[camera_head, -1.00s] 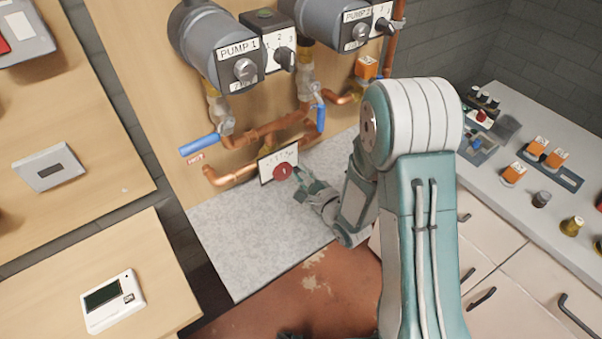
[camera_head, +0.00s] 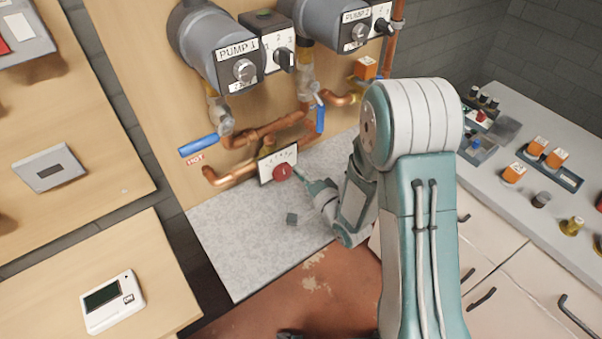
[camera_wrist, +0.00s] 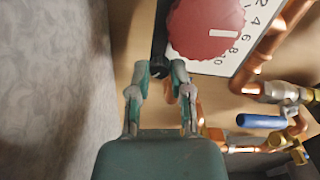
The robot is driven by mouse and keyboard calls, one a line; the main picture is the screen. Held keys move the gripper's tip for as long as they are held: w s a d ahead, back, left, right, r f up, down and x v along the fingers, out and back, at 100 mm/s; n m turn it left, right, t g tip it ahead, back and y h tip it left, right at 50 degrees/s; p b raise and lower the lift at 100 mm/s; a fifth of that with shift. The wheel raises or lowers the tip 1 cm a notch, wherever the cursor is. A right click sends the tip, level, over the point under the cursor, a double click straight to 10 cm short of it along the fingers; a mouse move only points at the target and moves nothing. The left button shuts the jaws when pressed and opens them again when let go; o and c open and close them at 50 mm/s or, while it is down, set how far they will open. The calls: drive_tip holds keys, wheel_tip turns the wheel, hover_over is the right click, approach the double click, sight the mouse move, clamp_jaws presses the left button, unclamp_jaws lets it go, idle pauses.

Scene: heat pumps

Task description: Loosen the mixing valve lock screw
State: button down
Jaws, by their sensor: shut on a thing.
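The mixing valve's round red knob (camera_head: 283,173) sits in front of a white numbered scale plate (camera_head: 265,173) at the foot of the copper pipes. In the wrist view the red knob (camera_wrist: 205,28) is at the top, with the plate (camera_wrist: 258,28) to its right. My gripper (camera_head: 302,180) is just right of the knob. In the wrist view my gripper (camera_wrist: 158,78) has its fingertips closed around the dark end of what looks like the lock screw (camera_wrist: 158,68), beside the knob. The fingertips partly hide it, and its turn angle cannot be told.
Copper pipes and a blue lever (camera_head: 198,145) are left of and above the valve, below Pump 1 (camera_head: 215,50). A bench (camera_head: 510,130) with small parts stands right.

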drive_tip(key=shift+s+f+n, duration=0.1)
drive_tip(key=shift+f+n, duration=0.1)
drive_tip(key=shift+n, duration=0.7)
drive_tip(key=c, duration=0.5)
unclamp_jaws()
drive_tip(key=shift+f, duration=0.1)
drive_tip(key=shift+c, duration=0.2)
drive_tip(key=shift+a, duration=0.1)
drive_tip(key=shift+r, duration=0.2)
